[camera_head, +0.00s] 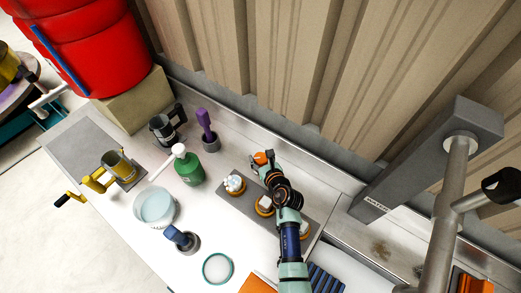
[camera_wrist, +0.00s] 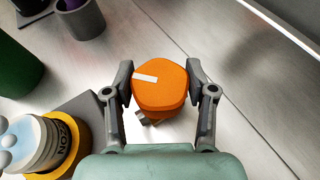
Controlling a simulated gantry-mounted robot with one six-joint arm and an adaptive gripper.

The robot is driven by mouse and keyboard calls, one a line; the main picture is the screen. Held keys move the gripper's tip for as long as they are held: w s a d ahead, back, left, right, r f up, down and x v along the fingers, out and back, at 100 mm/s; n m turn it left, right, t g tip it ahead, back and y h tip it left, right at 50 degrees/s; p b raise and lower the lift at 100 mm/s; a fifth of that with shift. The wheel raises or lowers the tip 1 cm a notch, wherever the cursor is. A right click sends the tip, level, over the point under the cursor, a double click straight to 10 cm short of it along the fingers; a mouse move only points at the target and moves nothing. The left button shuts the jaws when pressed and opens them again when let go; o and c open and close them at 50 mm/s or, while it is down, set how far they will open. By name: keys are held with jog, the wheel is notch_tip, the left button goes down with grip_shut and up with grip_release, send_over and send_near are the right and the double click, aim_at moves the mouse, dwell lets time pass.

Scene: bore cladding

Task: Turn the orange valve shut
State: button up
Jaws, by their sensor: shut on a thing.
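The orange valve knob (camera_wrist: 160,86) is a rounded, faceted cap with a white stripe on its top left, seen from above in the wrist view. It also shows at the bench's back side in the head view (camera_head: 260,157). My gripper (camera_wrist: 159,84) has one finger on each side of the knob, shut on it. A small grey metal part (camera_wrist: 152,121) shows just below the knob. The valve's base is mostly hidden beneath the knob. The white stripe points to the left and slightly up in the wrist view.
A yellow-ringed jar (camera_wrist: 47,142) stands close at lower left on a grey plate (camera_head: 236,203). A green bottle (camera_head: 189,169) and a purple-handled tool in a grey cup (camera_head: 206,133) stand left. The metal surface right of the knob is clear.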

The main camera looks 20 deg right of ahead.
jog(key=r+m+h+p, duration=0.1)
jog(key=h+p, duration=0.1)
jog(key=p, duration=0.3)
jog(key=shift+a+r+m, duration=0.15)
jog(key=shift+r+m, duration=0.05)
jog(key=shift+m, duration=0.2)
jog(key=shift+m+g+h+p, duration=0.3)
jog(key=shift+m+h+p, duration=0.2)
jog(key=shift+p, duration=0.55)
jog(key=shift+w+f+m+h+p, duration=0.1)
jog(key=shift+f+m+h+p, duration=0.1)
jog(key=shift+m+h+p, duration=0.25)
jog(key=shift+f+m+g+h, duration=0.2)
jog(key=shift+m+g+h, duration=0.1)
jog(key=shift+m+h, duration=0.3)
jog(key=shift+f+m+g+h, duration=0.2)
jog(key=shift+m+g+h, duration=0.1)
jog(key=shift+m+h, duration=0.25)
jog(key=shift+d+m+g+h+b, duration=0.2)
jog(key=shift+m+g+h+b, duration=0.4)
jog(key=shift+h, duration=0.4)
jog(key=shift+m, duration=0.3)
jog(key=o, duration=1.2)
jog(key=shift+c, duration=0.2)
